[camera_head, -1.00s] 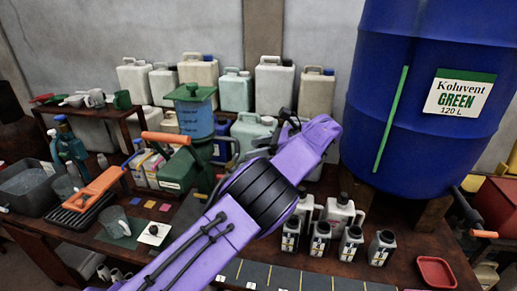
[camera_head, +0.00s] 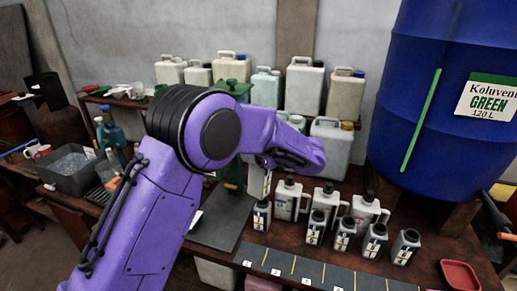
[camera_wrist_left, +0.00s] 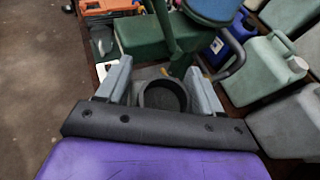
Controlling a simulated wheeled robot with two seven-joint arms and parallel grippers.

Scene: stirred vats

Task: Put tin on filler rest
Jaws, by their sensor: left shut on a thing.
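In the left wrist view my left gripper (camera_wrist_left: 163,92) is shut on a grey tin (camera_wrist_left: 163,97), seen from above with its dark round mouth between the two fingers. The green filler (camera_wrist_left: 172,35) stands just beyond the tin, with its blue tank at the top edge. I cannot make out the filler's rest or whether the tin touches it. In the head view my purple left arm hides most of the filler; only its green lid (camera_head: 233,88) and bits below show. My right gripper is not in view.
Several small labelled tins (camera_head: 345,234) stand in a row on the bench, before white jugs (camera_head: 327,201) with black caps. A marked dark strip (camera_head: 310,272) runs along the front. A big blue drum (camera_head: 440,100) is at right, a red tray (camera_head: 460,275) below it, a grey tub (camera_head: 75,175) at left.

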